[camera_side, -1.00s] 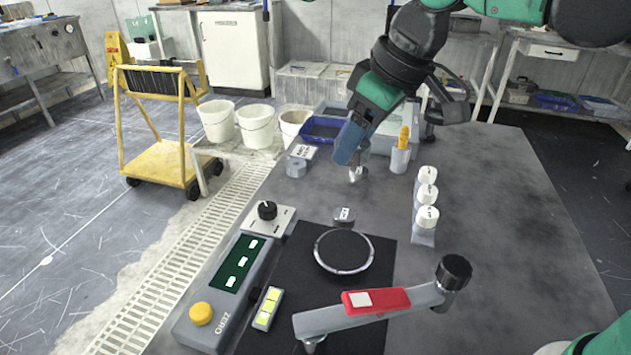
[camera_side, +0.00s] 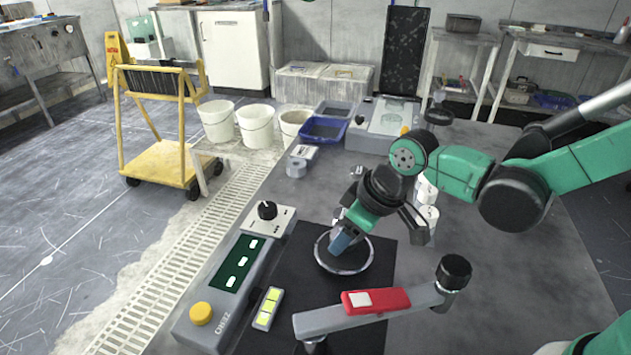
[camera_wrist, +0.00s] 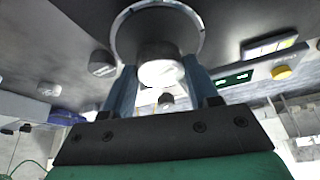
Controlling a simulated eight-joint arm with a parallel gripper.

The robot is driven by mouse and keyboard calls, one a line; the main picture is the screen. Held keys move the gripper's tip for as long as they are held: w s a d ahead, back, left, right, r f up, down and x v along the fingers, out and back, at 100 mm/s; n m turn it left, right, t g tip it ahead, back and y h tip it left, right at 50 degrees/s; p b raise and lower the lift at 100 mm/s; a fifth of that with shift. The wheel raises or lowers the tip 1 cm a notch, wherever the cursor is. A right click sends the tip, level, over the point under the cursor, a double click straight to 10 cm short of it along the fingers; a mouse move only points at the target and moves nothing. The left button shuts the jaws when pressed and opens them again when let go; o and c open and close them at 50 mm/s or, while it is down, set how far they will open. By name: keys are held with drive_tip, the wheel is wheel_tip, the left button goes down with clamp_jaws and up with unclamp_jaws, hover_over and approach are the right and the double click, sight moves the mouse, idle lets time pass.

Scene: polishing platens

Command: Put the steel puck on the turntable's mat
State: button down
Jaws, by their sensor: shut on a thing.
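The steel puck (camera_wrist: 161,72) is a short shiny cylinder between the two blue fingers of my gripper (camera_wrist: 158,75) in the wrist view. My gripper is shut on it. In the side view my gripper (camera_side: 340,245) points down inside the outline of the round turntable (camera_side: 345,271), which has a bright metal rim and a dark mat. The fingers hide the puck there. The turntable's rim (camera_wrist: 201,35) also shows behind the puck in the wrist view. I cannot tell whether the puck touches the mat.
A grey arm with a red block (camera_side: 376,301) and black knob (camera_side: 454,271) stands close in front of the turntable. A control panel (camera_side: 236,275) with a yellow button (camera_side: 201,313) lies left. White-capped pieces (camera_side: 427,190) stand behind my arm. A blue tray (camera_side: 323,130) sits farther back.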

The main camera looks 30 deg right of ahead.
drive_tip(key=shift+f, duration=0.3)
drive_tip(key=shift+f, duration=0.1)
drive_tip(key=shift+c, duration=1.1)
unclamp_jaws()
drive_tip(key=v, duration=1.2)
drive_tip(key=s+d+f+m+t+h, duration=0.1)
drive_tip(key=d+f+m+t+h, duration=0.1)
drive_tip(key=d+m, duration=0.3)
drive_tip(key=d+t, duration=0.1)
drive_tip(key=d, duration=0.3)
drive_tip(key=shift+s+d+f+m, duration=0.3)
drive_tip(key=shift+d+f+m, duration=0.05)
drive_tip(key=shift+f+m, duration=0.05)
